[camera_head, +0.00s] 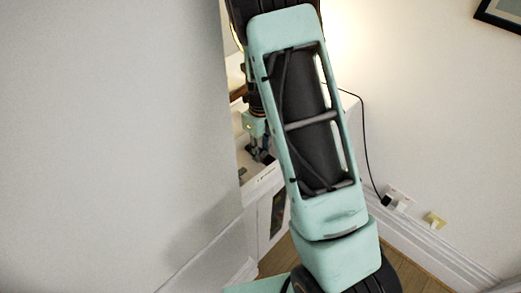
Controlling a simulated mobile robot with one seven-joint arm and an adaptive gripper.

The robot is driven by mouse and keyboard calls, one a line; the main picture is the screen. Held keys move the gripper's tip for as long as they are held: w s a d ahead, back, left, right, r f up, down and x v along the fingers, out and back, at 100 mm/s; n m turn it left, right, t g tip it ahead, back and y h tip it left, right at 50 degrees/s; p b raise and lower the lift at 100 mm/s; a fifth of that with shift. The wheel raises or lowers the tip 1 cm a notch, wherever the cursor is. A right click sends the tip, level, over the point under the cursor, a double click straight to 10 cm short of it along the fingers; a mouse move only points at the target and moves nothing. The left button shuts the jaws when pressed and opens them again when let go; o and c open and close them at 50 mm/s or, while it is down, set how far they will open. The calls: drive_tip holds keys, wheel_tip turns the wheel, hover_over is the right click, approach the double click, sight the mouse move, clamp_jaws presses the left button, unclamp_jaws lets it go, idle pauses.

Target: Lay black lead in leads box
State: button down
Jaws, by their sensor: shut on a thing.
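My gripper (261,152) is small in view, left of my large arm link, in the gap between the white wall edge and the arm. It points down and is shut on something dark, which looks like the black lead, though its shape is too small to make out. Just below it is a white box front with a small dark label (266,171), which looks like the leads box. My gripper is over or just behind this front; I cannot tell whether they touch. The box's inside and most of its right side are hidden.
A white wall (120,130) fills the left, close to my gripper. A white cabinet (270,219) stands below the box. A black cord (366,150) runs down to a wall socket (398,199) at right. Wooden floor (405,262) shows at the bottom.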

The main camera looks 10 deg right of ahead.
sight(261, 153)
drive_tip(key=shift+f, duration=0.3)
drive_tip(key=c, duration=1.6)
unclamp_jaws()
wheel_tip(261, 153, up, 13)
drive_tip(key=shift+f, duration=0.1)
